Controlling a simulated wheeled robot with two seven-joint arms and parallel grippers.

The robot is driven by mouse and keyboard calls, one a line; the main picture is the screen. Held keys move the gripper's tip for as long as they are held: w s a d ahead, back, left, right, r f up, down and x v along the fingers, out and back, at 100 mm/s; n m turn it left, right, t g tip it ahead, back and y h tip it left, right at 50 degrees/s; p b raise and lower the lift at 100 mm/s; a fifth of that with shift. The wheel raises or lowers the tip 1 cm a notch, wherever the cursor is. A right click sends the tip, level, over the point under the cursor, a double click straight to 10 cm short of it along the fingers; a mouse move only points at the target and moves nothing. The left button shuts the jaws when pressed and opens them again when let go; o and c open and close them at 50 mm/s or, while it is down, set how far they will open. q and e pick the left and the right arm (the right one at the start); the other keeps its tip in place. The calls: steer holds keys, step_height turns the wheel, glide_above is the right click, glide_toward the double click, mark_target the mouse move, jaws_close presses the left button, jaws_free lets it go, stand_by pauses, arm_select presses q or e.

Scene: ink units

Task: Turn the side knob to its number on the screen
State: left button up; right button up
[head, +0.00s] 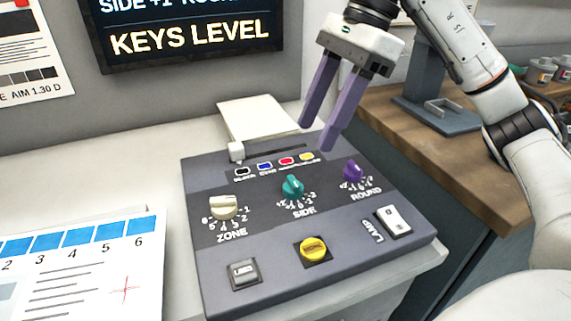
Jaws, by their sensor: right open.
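The side knob (292,187) is teal and sits in the middle of a dark grey control panel (275,268), above the label SIDE. A ring of small numbers surrounds it; its exact setting is too small to tell. The screen (190,30) on the wall shows "SIDE +1" in a cut-off upper line and "KEYS LEVEL" below. My right gripper (317,134) is open and empty, its two purple fingers pointing down above the panel's back edge, behind the side knob and apart from it. My left gripper is not in view.
A cream zone knob (223,207) and a purple round knob (352,172) flank the side knob. A white slider handle (236,151) stands at the back left.

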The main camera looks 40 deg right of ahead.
mark_target(293, 181)
steer(key=b+x, duration=0.2)
steer(key=x, duration=0.6)
steer(key=shift+s+a+f, duration=0.15)
steer(key=shift+a+f, duration=0.05)
steer(key=shift+f, duration=0.1)
steer(key=shift+a+f, duration=0.25)
steer(key=shift+f, duration=0.25)
steer(key=c, duration=0.9)
steer(key=shift+c, duration=0.8)
